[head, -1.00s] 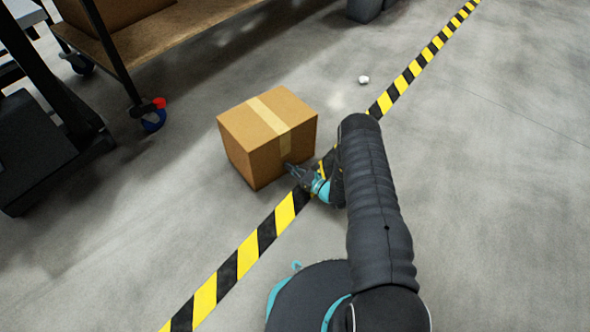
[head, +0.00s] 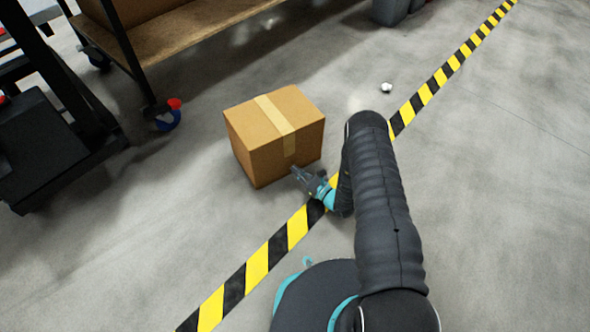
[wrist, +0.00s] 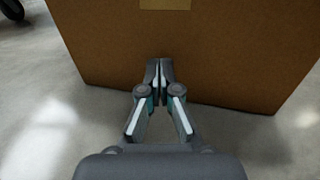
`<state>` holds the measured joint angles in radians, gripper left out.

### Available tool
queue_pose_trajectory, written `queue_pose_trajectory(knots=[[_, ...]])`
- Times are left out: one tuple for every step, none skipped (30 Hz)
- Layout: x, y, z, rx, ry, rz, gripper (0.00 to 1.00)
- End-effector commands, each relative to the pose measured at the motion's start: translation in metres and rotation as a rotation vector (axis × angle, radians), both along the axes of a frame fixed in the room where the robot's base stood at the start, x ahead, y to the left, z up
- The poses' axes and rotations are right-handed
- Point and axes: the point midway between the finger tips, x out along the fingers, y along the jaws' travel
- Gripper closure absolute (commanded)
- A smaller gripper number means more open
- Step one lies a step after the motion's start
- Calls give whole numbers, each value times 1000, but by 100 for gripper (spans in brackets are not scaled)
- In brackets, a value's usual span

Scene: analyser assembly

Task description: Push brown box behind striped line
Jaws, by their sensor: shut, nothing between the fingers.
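The brown box (head: 272,137) is a closed carton with a tan tape strip, upright on the floor. In the head view it stands on the far left side of the yellow and black striped line (head: 257,264), with bare floor between them. My gripper (head: 297,172) is at the box's near lower side, reaching over the line. In the wrist view the shut, empty fingertips (wrist: 159,66) are at the box's face (wrist: 225,55); I cannot tell whether they touch it. My arm hides part of the line.
A wheeled cart (head: 190,37) with a wooden shelf stands behind the box at upper left. A dark wheeled frame (head: 50,135) is at the left. A small white object (head: 386,88) lies near the line. Floor between box and cart is clear.

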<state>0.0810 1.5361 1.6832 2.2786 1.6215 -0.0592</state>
Motion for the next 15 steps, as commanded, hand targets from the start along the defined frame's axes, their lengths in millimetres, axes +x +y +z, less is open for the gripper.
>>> queue_pose_trajectory(knots=[[-4,-6,0,0,1,-1,100],[-7,-10,0,0,1,-1,100],[-11,-15,0,0,1,-1,100],[-15,-19,0,1,2,0,100],[-20,-24,1,1,3,-1,100],[-26,-30,1,1,2,0,100],[-31,-34,1,1,2,-1,100],[-35,-39,1,1,4,-1,100],[-41,-45,1,0,3,-2,100],[-45,-50,1,1,2,-2,100],[-50,-54,1,1,1,-2,100],[-55,-60,1,1,2,-3,100],[-59,-63,1,1,1,-2,100],[-62,-67,1,1,1,-3,100],[-66,-71,1,2,1,-1,100]])
